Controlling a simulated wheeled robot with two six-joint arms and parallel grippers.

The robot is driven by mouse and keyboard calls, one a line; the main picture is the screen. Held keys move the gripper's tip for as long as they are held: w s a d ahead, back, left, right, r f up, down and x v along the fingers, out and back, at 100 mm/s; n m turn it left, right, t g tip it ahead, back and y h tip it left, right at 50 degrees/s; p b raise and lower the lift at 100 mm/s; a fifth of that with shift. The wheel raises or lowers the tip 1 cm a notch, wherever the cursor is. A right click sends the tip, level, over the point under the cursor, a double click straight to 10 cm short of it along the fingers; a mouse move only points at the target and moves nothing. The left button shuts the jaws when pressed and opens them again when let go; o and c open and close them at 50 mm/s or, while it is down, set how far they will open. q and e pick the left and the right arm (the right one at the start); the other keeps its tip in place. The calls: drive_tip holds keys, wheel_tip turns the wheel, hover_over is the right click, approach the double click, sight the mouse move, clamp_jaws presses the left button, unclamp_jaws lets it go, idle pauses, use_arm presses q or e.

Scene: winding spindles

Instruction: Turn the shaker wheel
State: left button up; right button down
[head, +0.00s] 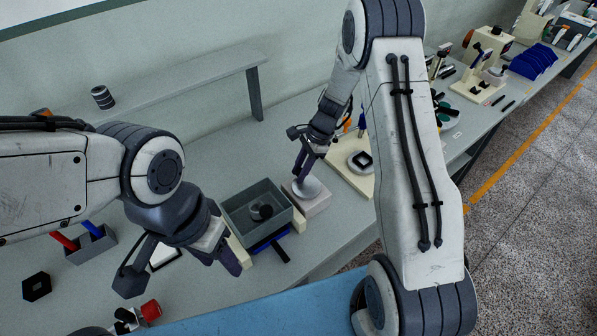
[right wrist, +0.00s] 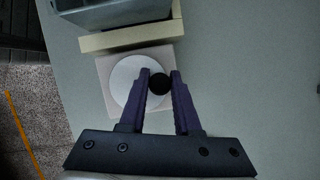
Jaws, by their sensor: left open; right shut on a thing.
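The shaker wheel (head: 309,187) is a pale round disc on the side of a light block, right of the grey shaker bin (head: 283,193). In the right wrist view the white wheel (right wrist: 124,80) faces the camera, with a dark round knob (right wrist: 159,84) off its centre. My right gripper (head: 299,178) is at the wheel, its purple fingers (right wrist: 160,76) closed on both sides of the knob. My left gripper (head: 229,264) is open and empty, at the bin's left front corner. The bin holds a dark round part (head: 262,211).
Cream supports (head: 299,222) flank the bin, with a blue piece and black bar in front. A cream board with a round device (head: 360,160) stands right of the wheel. A small tray with red and blue items (head: 90,244) is left.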

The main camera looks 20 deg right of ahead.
drive_tip(key=m, duration=0.2)
drive_tip(key=d+m+t, duration=0.1)
drive_tip(key=m+t+b, duration=0.1)
drive_tip(key=m, duration=0.1)
drive_tip(key=shift+w+d+m, duration=0.1)
drive_tip(key=shift+d+m, duration=0.15)
drive_tip(key=shift+m, duration=0.05)
idle(0.5)
drive_tip(key=c, duration=0.6)
unclamp_jaws()
drive_tip(key=v, duration=1)
drive_tip(key=shift+a+r, duration=0.1)
drive_tip(key=shift+r, duration=0.2)
drive_tip(key=shift+a, duration=0.1)
